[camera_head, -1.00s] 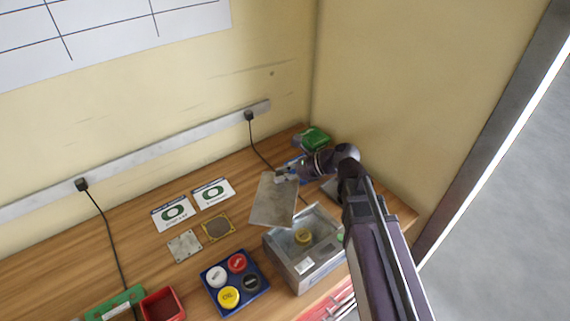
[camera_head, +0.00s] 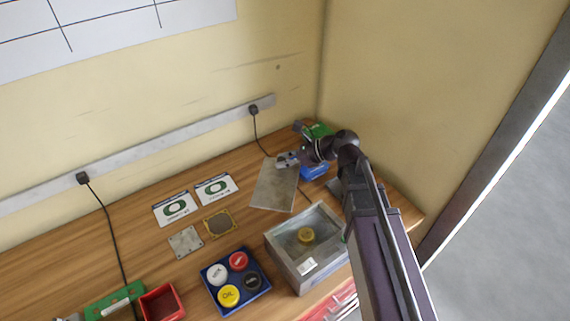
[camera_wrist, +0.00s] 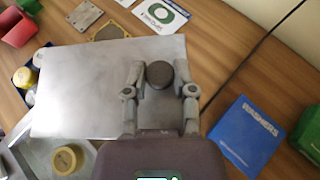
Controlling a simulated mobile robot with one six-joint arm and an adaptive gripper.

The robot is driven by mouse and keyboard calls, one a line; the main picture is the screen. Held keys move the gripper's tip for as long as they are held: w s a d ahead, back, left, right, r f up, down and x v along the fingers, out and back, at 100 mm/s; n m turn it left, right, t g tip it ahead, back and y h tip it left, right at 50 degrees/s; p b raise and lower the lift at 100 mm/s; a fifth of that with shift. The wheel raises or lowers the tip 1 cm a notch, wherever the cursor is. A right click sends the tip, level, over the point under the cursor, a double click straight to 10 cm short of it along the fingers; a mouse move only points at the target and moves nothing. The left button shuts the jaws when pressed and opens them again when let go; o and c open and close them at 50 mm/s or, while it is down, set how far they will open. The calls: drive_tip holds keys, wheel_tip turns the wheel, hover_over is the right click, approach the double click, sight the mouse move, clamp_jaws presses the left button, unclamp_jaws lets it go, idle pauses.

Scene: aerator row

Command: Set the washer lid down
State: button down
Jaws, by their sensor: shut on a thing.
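The washer lid is a flat grey metal plate (camera_head: 272,190) with a round dark knob (camera_wrist: 160,74) near one end. My gripper (camera_head: 289,159) is shut on the lid's knob, one finger on each side; the fingers also show in the wrist view (camera_wrist: 160,80). The plate spreads left of the fingers in the wrist view (camera_wrist: 85,95). It is over the wooden bench, behind the open grey box; I cannot tell whether it touches the wood. The open grey box (camera_head: 279,249) has a yellow round piece (camera_head: 306,234) inside.
A blue WASHERS card (camera_wrist: 248,134) lies right of the lid, with a green object (camera_wrist: 308,135) beyond it. Two white cards (camera_head: 214,189), a tan-framed plate (camera_head: 218,224) and a blue tray of round caps (camera_head: 262,289) are to the left. A cable runs close by.

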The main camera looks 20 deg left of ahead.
drive_tip(key=shift+w+a+f, duration=0.1)
drive_tip(key=shift+w+a, duration=0.15)
drive_tip(key=shift+w, duration=0.25)
drive_tip(key=shift+a+f+b, duration=0.1)
drive_tip(key=shift+f+b, duration=0.2)
drive_tip(key=shift+f, duration=0.05)
drive_tip(key=shift+s+f+b, duration=0.2)
drive_tip(key=shift+f+b, duration=0.05)
drive_tip(key=shift+b, duration=0.2)
drive_tip(key=shift+w+f+b, duration=0.2)
drive_tip(key=shift+f+b, duration=0.4)
drive_tip(key=shift+f, duration=0.15)
drive_tip(key=shift+s+f+b, duration=0.1)
drive_tip(key=shift+f+b, duration=0.25)
drive_tip(key=shift+b, duration=0.05)
drive_tip(key=shift+f+b, duration=0.65)
